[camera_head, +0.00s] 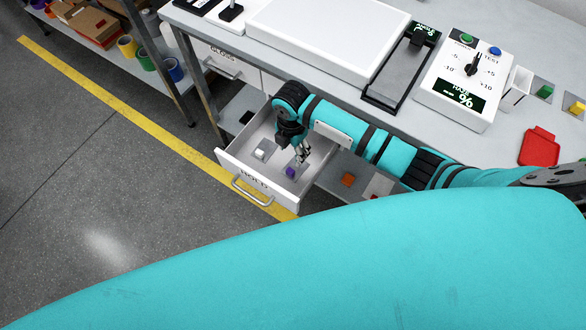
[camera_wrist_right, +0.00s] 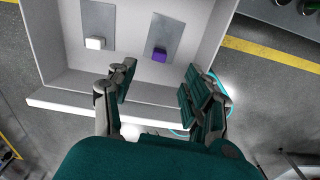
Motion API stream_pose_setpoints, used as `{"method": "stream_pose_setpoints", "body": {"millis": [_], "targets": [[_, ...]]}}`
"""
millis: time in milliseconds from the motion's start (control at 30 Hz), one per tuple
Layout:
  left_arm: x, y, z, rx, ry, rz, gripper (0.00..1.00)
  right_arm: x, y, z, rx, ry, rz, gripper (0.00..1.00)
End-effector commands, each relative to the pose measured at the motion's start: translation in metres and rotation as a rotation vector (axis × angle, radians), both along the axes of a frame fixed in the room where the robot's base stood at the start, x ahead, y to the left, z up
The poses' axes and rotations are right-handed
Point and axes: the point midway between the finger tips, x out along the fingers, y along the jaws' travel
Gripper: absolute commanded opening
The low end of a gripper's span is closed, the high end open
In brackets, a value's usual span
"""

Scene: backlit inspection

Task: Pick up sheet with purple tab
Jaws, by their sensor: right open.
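The sheet with the purple tab lies in an open white drawer (camera_head: 228,160). Its purple tab (camera_head: 291,172) shows near the front of the drawer, close under my right gripper (camera_head: 302,152). In the right wrist view the purple tab (camera_wrist_right: 160,54) stands on a grey sheet (camera_wrist_right: 167,30), ahead of and apart from the open fingers of my right gripper (camera_wrist_right: 156,90). A second grey sheet with a white tab (camera_wrist_right: 95,43) lies beside it in the drawer; this white tab also shows in the head view (camera_head: 259,153). My left gripper is not in view.
The drawer has a handle (camera_head: 252,191) and raised walls around the sheets. Above are a white light panel (camera_head: 327,32), a control box (camera_head: 465,85) and a red tray (camera_head: 537,147) on the bench.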

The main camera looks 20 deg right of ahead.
Motion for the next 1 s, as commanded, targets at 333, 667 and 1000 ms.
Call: {"method": "stream_pose_setpoints", "body": {"millis": [333,667,1000], "targets": [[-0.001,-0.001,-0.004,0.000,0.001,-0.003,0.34,0.000,0.001,-0.054,0.001,-0.001,-0.001,0.52],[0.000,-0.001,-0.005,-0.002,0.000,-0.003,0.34,-0.005,0.002,-0.092,0.001,0.003,-0.003,0.52],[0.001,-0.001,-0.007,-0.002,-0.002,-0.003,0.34,-0.004,0.001,-0.107,0.001,-0.003,-0.002,0.52]]}}
